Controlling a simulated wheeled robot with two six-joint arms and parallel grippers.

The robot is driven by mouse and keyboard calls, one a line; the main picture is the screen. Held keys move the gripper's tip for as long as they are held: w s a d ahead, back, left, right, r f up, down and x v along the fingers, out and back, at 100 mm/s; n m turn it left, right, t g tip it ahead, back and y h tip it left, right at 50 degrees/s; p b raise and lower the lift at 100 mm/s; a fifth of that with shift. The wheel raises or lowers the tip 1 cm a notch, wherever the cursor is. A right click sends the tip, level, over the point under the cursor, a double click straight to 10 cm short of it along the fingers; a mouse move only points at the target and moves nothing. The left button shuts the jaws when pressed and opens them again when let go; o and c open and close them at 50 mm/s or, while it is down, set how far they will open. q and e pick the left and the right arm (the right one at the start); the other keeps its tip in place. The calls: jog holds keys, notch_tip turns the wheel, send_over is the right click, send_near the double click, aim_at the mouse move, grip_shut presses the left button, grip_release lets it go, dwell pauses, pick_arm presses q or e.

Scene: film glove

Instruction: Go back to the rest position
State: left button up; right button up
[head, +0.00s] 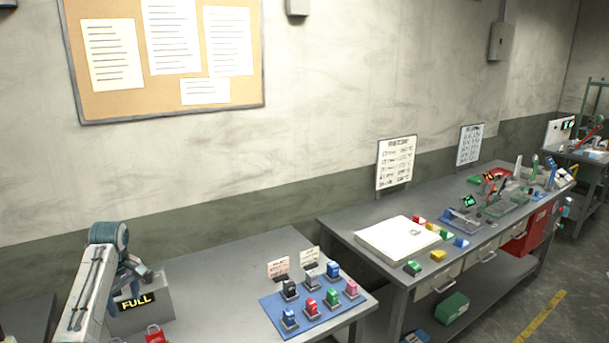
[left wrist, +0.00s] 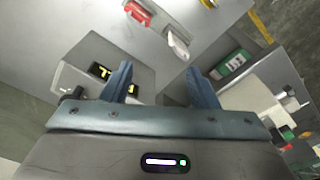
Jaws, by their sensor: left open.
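My left arm comes in at the lower left of the head view. Its gripper (left wrist: 162,80) shows best in the left wrist view, with its two blue-grey fingers spread apart and nothing between them. In the head view the wrist is beside a grey box (head: 155,289) with a "FULL" sign, and the fingertips are hard to make out. The grey box also shows behind the left finger in the left wrist view (left wrist: 92,50). My right gripper is not in view.
The near grey table (head: 222,283) holds a red tag-like item (head: 155,335) and a blue mat (head: 270,306) with several coloured small objects. Its middle is clear. A second bench (head: 345,222) to the right carries a white board (head: 385,240), coloured blocks and tools.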

pick_arm(q)
jog(key=s+d+f+m+t, duration=0.1)
jog(key=s+d+f+m, duration=0.4)
jog(key=s+f, duration=0.45)
jog(key=s+d+f+m+t, duration=0.1)
jog(key=s+d+f+m, duration=0.2)
jog(key=s+d+f, duration=0.65)
jog(key=s+d+r+m+t, duration=0.1)
jog(key=s+d+r+m, duration=0.15)
jog(key=s, duration=0.95)
jog(key=s+d+r+m, duration=0.2)
jog(key=s+r+m, duration=0.1)
jog(key=s, duration=1)
notch_tip(320, 180, down, 38)
jog(key=a+b, duration=0.2)
jog(key=b, duration=0.6)
jog(key=s+f+g+b, duration=0.1)
jog(key=s+f+b, duration=0.2)
jog(key=s+f, duration=0.6)
jog(key=s+a+f+g+b, duration=0.1)
jog(key=s+f+b, duration=0.2)
jog(key=s+f, duration=0.6)
notch_tip(320, 180, down, 8)
jog(key=shift+s+a+f, duration=0.1)
jog(key=shift+s+a, duration=0.15)
jog(key=shift+a, duration=0.05)
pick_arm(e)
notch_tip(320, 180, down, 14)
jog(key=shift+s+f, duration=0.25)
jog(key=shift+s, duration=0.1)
